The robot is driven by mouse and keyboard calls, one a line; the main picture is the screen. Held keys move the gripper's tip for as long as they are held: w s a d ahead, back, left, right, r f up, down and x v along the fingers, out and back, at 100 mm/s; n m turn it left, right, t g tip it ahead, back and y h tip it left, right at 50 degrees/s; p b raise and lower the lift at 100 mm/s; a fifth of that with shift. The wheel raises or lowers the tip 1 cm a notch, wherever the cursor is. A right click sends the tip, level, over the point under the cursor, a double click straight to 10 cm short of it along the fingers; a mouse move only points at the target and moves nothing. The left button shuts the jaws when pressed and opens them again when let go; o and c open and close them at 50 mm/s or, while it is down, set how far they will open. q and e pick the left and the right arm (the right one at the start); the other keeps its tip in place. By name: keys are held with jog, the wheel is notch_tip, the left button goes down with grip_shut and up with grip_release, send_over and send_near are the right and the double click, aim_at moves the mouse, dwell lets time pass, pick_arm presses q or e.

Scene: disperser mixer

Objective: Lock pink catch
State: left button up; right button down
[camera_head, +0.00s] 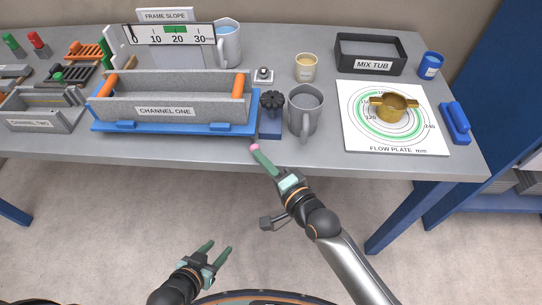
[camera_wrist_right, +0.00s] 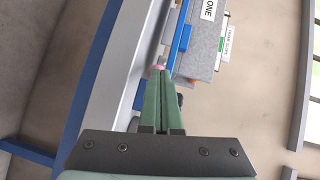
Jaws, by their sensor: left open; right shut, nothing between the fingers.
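The pink catch (camera_head: 254,147) is a small pink knob at the front edge of the blue base under the CHANNEL ONE trough (camera_head: 165,111). My right gripper (camera_head: 259,153) is shut and empty, with its fingertips right at the catch, and partly hides it. The right wrist view shows the pink catch (camera_wrist_right: 158,67) just beyond the closed fingertips (camera_wrist_right: 163,74). I cannot tell whether they touch. My left gripper (camera_head: 219,247) is open and empty, low in front of the table and over the floor.
A blue block with a dark knob (camera_head: 271,102) and a grey mug (camera_head: 304,110) stand close to the right of the trough. The flow plate (camera_head: 357,139) bears a brass cup (camera_head: 393,107). The grey table (camera_head: 210,153) has a clear front strip.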

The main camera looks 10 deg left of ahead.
pick_arm(q)
jog(key=shift+r, duration=0.15)
pick_arm(e)
jog(key=shift+s+a, duration=0.15)
jog(key=shift+a, duration=0.2)
pick_arm(q)
jog(key=shift+r, duration=0.1)
pick_arm(e)
jog(key=shift+s, duration=0.1)
dwell(0.3)
